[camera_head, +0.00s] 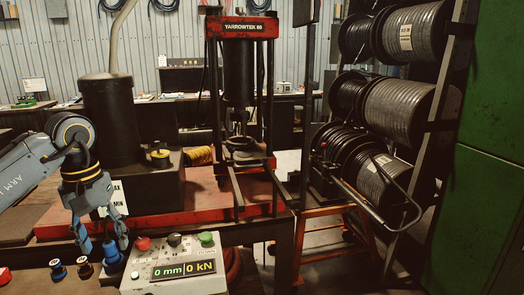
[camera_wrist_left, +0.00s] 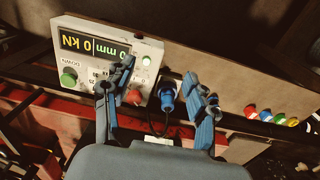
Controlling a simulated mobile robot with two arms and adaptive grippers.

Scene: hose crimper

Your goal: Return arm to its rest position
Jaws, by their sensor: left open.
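My left arm (camera_head: 30,175) comes in from the left of the head view. Its gripper (camera_head: 104,245) points down, fingers spread, just left of the control box (camera_head: 175,272). In the left wrist view the same open gripper (camera_wrist_left: 160,78) has a blue connector (camera_wrist_left: 167,100) with a black cable showing between its fingers. The fingers appear apart from the connector; the depth between them is hard to judge. My right gripper is not in view.
The control box reads 0 mm and 0 kN. Behind it stands the red-framed press (camera_head: 240,90). Small coloured fittings (camera_wrist_left: 266,115) sit right of the connector in the wrist view. Hose reels (camera_head: 408,95) on a rack and a green cabinet (camera_head: 485,130) stand at right.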

